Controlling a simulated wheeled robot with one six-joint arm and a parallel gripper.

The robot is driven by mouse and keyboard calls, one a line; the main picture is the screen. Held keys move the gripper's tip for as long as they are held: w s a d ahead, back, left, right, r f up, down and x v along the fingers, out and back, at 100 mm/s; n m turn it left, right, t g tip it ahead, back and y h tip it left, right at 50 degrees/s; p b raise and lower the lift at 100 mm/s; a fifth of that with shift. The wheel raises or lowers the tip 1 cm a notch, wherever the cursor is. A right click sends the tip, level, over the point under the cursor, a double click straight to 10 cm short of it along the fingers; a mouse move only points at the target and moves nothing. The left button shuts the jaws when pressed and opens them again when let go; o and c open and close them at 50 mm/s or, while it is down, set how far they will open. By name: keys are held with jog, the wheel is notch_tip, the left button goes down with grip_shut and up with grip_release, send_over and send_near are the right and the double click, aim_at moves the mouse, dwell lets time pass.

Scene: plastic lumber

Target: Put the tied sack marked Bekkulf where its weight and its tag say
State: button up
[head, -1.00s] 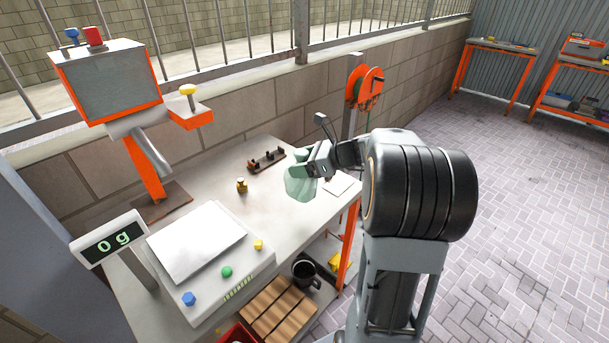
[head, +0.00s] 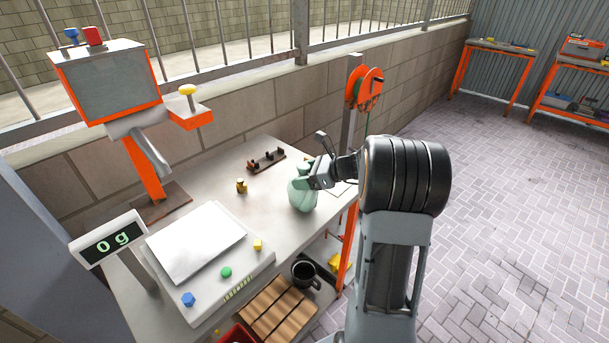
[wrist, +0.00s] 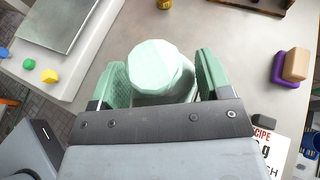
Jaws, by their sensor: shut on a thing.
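A pale green sack (head: 302,196) is in my gripper (head: 312,174) over the right part of the workbench. The head view does not settle whether its base touches the bench. In the wrist view the sack (wrist: 160,68) sits between the two green finger pads of my gripper (wrist: 162,82), which is shut on it. No name or tag on the sack can be read. The scale (head: 196,243) stands on the left of the bench with its plate bare. Its display (head: 113,240) reads 0 g.
A printed card (wrist: 266,152) lies by my gripper, partly hidden. A brass weight (head: 241,186) and a dark rack (head: 266,160) stand behind. Blue (head: 189,299), green (head: 226,272) and yellow (head: 258,245) knobs edge the scale. A black mug (head: 304,272) is below the bench.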

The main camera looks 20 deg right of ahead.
grip_shut()
jog(key=o, duration=1.8)
grip_release()
jog(key=shift+o, duration=0.2)
jog(key=shift+r, duration=0.1)
jog(key=v, duration=1.1)
jog(key=s+a+f+n+g+h, duration=0.2)
jog(key=s+a+n+h, duration=0.3)
jog(key=n, duration=0.8)
jog(key=s+a+f+n+g+h, duration=0.2)
jog(key=s+a+n+h, duration=0.3)
jog(key=s+a+n, duration=0.5)
jog(key=a+n+g, duration=0.1)
jog(key=a+n, duration=0.2)
jog(key=shift+s+a+g, duration=0.25)
jog(key=shift+a+g, duration=0.05)
jog(key=shift+a, duration=0.1)
